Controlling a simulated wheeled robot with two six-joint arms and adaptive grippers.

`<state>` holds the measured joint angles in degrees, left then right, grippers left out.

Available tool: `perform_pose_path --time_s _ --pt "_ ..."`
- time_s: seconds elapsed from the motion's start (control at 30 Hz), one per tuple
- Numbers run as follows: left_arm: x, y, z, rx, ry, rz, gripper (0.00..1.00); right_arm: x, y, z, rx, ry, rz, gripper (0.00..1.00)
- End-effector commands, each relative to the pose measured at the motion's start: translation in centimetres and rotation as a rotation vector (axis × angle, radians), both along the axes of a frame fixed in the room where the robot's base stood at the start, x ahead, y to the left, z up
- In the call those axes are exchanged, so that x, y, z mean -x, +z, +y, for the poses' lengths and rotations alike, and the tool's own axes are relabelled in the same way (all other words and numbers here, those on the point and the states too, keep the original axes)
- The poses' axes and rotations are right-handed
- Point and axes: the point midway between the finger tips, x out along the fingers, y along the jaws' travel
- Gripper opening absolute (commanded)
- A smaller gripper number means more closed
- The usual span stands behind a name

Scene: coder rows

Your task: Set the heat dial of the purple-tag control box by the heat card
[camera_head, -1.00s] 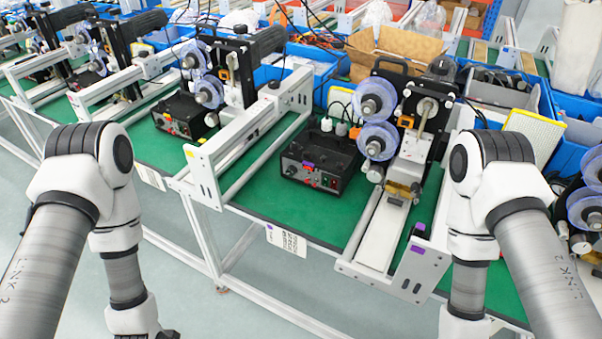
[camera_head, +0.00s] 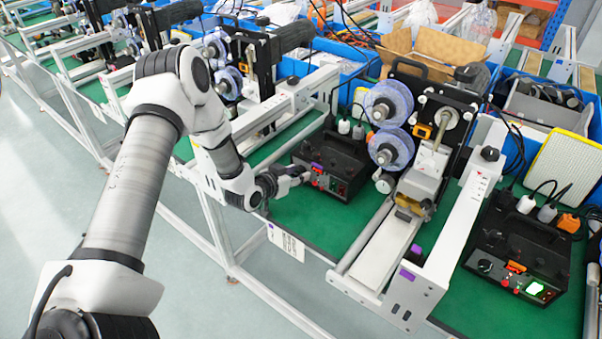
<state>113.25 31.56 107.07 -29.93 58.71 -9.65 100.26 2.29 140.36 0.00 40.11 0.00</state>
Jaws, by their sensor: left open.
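The black control box with a purple tag (camera_head: 335,163) sits on the green bench top left of the machine with two blue reels. Its purple tag (camera_head: 316,166) and red controls show on the front panel. My left gripper (camera_head: 302,176) is open at the left part of that panel. It hides the panel's left end, where a dial shows earlier; I cannot tell whether it touches the dial. A white card with printed marks (camera_head: 286,241) hangs at the bench's front edge; its text is too small to read. My right gripper is out of view.
A second black control box (camera_head: 518,245) with a lit green display stands at the right. A white frame rail (camera_head: 460,228) with purple marks lies between the boxes. Blue bins (camera_head: 355,65) line the back. Bare green bench (camera_head: 310,215) shows before the purple-tag box.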

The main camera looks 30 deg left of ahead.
Motion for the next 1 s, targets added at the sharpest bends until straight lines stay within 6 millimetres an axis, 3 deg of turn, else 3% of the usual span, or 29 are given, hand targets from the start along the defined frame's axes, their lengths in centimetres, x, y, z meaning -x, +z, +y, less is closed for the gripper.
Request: perform_pose_path --time_s 0.27,0.4,1.0 --pt "-0.54 -0.28 -0.06 0.003 0.001 0.001 0.4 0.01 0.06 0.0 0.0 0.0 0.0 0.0" --pt "-0.53 -0.29 -0.06 0.003 0.001 0.001 0.0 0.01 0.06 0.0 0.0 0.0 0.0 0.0" --pt "-0.57 -0.19 -0.19 -0.114 0.0 -0.009 0.0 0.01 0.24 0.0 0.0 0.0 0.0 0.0"
